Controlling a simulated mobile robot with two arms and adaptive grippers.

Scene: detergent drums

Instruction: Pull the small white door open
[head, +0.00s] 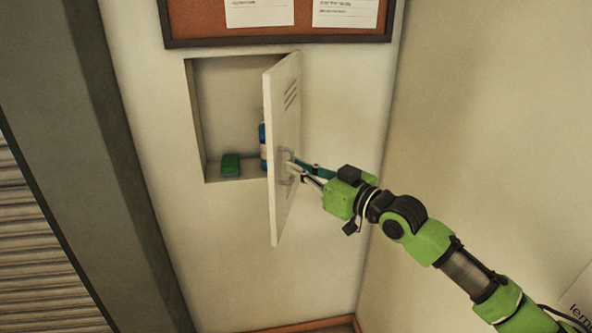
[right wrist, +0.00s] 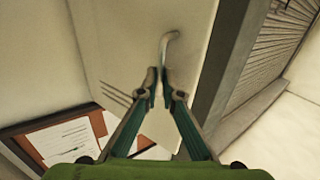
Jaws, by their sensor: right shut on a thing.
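The small white door (head: 285,120) stands well open from a wall recess, swung out toward the camera, with several slots near its top. Its handle (head: 285,167) is on the face turned to the right. My right gripper (head: 291,170) is shut on the handle. In the right wrist view, the handle (right wrist: 169,45) rises from between the two fingertips of my right gripper (right wrist: 160,90), with the door face (right wrist: 130,45) behind. My left gripper is not in view.
The recess (head: 197,110) holds a green block (head: 230,163) and a blue bottle (head: 263,146), partly hidden by the door. A framed cork board (head: 300,20) hangs just above. A grey pillar (head: 95,150) stands left, a bare wall (head: 480,120) right.

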